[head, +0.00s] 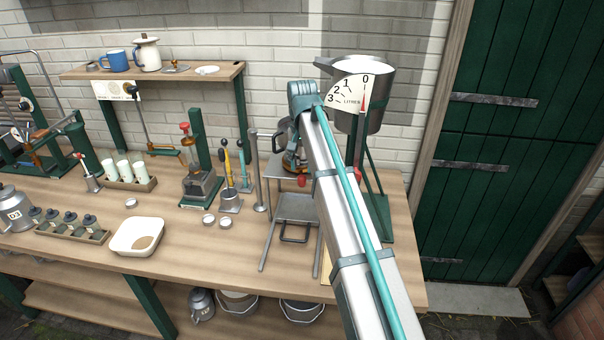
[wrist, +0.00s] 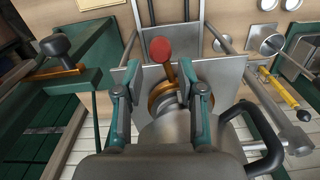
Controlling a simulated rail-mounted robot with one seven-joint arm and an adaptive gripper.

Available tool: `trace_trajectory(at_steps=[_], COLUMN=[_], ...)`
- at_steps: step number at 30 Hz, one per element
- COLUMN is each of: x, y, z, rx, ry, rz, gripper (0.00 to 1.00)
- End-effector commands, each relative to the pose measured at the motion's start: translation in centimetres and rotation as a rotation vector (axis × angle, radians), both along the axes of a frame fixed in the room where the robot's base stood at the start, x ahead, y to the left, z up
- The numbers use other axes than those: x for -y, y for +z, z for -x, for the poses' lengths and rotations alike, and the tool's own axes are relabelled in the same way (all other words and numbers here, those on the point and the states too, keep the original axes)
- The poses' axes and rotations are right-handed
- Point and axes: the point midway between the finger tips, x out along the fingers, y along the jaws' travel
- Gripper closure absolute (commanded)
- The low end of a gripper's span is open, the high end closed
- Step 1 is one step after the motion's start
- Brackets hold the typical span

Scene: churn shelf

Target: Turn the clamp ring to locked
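The clamp ring, a brass ring (wrist: 161,98) with a lever ending in a red knob (wrist: 160,50), sits on a steel vessel (wrist: 165,132) in the wrist view. My gripper (wrist: 158,76) is open, one finger on each side of the ring and lever. The right finger is close to the lever; I cannot tell whether it touches. In the head view the red knob (head: 302,182) shows beside the steel stand, left of my arm. My arm partly hides the ring and gripper there. Any lock mark is not readable.
A green stand carries a steel pail (head: 378,120) with a litre dial right of the ring. A black-knobbed brass lever (wrist: 60,60) is at left in the wrist view, and a dark handle (wrist: 262,145) at right. A white tray (head: 115,240) and small tools occupy the bench's left.

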Motion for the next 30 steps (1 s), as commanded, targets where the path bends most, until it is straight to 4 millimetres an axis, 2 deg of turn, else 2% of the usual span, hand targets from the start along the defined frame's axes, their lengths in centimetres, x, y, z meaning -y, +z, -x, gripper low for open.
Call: trace_trajectory(at_steps=[1, 3, 10, 15, 24, 27, 30], x=[0.0, 0.0, 0.0, 0.0, 0.0, -0.1, -0.5], y=[1.3, 2.6, 6.1, 7.2, 7.3, 6.9, 5.6], z=[-0.2, -0.2, -0.1, 0.0, 0.0, 0.4, 1.7], rx=[0.003, 0.002, 0.002, 0.000, 0.000, 0.011, 0.077], ry=[0.000, 0.000, 0.000, 0.000, 0.000, 0.005, 0.034], rz=[0.000, 0.000, 0.000, 0.000, 0.000, -0.009, -0.055], gripper=[0.61, 0.61, 0.61, 0.61, 0.61, 0.78, 0.94])
